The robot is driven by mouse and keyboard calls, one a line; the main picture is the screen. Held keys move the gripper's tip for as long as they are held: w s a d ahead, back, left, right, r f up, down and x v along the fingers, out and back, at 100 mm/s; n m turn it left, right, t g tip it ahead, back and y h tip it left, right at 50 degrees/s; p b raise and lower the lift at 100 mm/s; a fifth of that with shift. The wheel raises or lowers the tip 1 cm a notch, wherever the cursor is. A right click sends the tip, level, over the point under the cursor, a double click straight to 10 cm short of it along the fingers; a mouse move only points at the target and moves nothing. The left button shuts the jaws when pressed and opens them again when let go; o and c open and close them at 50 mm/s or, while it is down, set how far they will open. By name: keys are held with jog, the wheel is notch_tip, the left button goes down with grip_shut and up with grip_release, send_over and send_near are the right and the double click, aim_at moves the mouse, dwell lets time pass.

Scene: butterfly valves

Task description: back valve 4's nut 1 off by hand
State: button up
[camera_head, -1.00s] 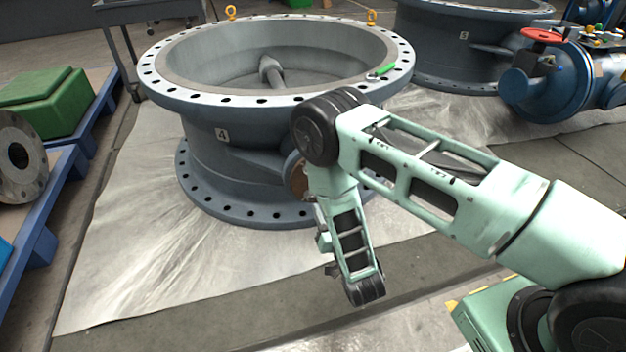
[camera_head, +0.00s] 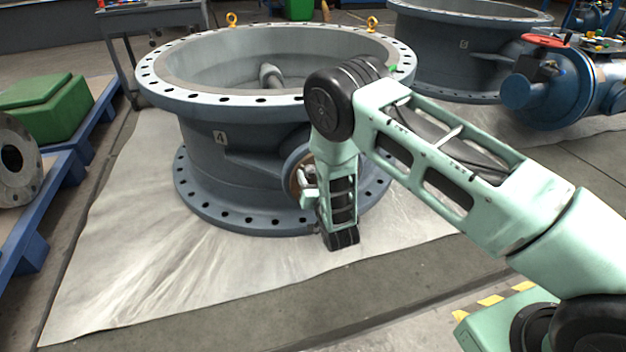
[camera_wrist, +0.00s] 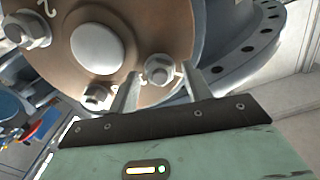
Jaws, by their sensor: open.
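Valve 4 (camera_head: 205,165) is the large grey-blue body with a "4" label on its side. Its brown round side plate (camera_wrist: 155,30) fills the upper wrist view, with a pale central boss. The nut (camera_wrist: 159,69) with what looks like a "1" beside it sits on the plate's lower edge. My gripper (camera_wrist: 160,73) is open, with one finger on each side of this nut; I cannot tell whether they touch it. Another nut (camera_wrist: 29,30) by a "2" is at upper left, and a third nut (camera_wrist: 97,97) is left of my left finger. In the head view my arm partly hides the plate.
The valve's drilled lower flange (camera_wrist: 240,50) curves close on the right of the wrist view. A second large valve (camera_head: 445,55) and a blue actuator (camera_head: 560,90) stand behind at right. A blue pallet (camera_head: 62,185) is at left. The pale sheet (camera_head: 150,270) in front is clear.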

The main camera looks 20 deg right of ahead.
jog(key=c, duration=1)
